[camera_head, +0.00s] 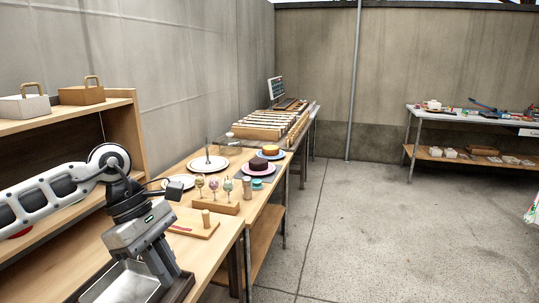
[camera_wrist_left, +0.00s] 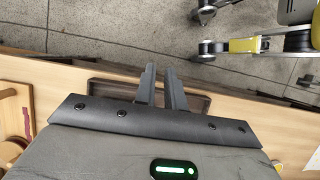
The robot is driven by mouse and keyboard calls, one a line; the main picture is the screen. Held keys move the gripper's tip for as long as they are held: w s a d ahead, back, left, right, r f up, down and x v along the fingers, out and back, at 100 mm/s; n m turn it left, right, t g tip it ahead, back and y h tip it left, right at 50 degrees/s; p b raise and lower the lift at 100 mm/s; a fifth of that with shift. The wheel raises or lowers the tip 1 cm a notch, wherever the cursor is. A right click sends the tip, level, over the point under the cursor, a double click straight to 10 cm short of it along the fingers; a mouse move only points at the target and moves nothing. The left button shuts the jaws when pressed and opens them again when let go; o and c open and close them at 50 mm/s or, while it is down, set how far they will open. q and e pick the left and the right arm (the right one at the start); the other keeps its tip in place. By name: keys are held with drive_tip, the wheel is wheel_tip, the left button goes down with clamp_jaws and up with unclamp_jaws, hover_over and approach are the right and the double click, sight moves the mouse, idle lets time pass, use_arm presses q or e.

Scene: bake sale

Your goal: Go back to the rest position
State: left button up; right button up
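My left arm comes in from the left in the head view. Its gripper (camera_head: 165,268) points down over the near end of the wooden table (camera_head: 225,245). In the left wrist view the two dark fingers (camera_wrist_left: 162,78) stand slightly apart, with nothing visible between them. Below them is a dark brown tray (camera_wrist_left: 200,104), whose edge also shows beside the gripper in the head view (camera_head: 182,289). I cannot tell whether the fingers touch the tray. My right gripper is in neither view.
A metal pan (camera_head: 122,284) lies at the near edge. A cutting board (camera_head: 195,225), cake pop stand (camera_head: 222,206), plates (camera_head: 175,182) and cakes (camera_head: 258,165) stand farther along. A wooden shelf (camera_head: 122,120) is at left. The floor (camera_head: 390,235) at right is clear.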

use_arm(q)
drive_tip(key=s+d+n+t+h, duration=0.1)
drive_tip(key=s+d+n+h, duration=0.2)
drive_tip(key=d+n+h, duration=0.3)
drive_tip(key=s+d+n+t+h+b, duration=0.1)
drive_tip(key=s+d+n+h, duration=0.1)
drive_tip(key=d+n+h, duration=0.45)
drive_tip(key=s+d+n+t+h, duration=0.1)
drive_tip(key=s+d+n+h, duration=0.25)
drive_tip(key=d, duration=0.45)
drive_tip(key=w+a+f+n+t+y, duration=0.1)
drive_tip(key=a+f+n+t+y, duration=0.3)
drive_tip(key=n, duration=0.5)
drive_tip(key=w+a+f+n+t+y+b, duration=0.1)
drive_tip(key=w+a+f+n+t+y, duration=0.15)
drive_tip(key=n+t, duration=0.5)
drive_tip(key=a+f+n+t+y, duration=0.2)
drive_tip(key=f+n+t+y, duration=0.2)
drive_tip(key=n, duration=0.6)
drive_tip(key=s+a+f+n+g+y, duration=0.3)
drive_tip(key=s+a+f+n, duration=0.1)
drive_tip(key=f, duration=0.4)
drive_tip(key=s+a+f+n+g+y, duration=0.3)
drive_tip(key=s+a+f+n, duration=0.1)
drive_tip(key=s+f+n, duration=0.3)
drive_tip(key=shift+s+a+f+n+y+b, duration=0.25)
drive_tip(key=shift+f+n+y+b, duration=0.15)
drive_tip(key=shift+f+n, duration=0.35)
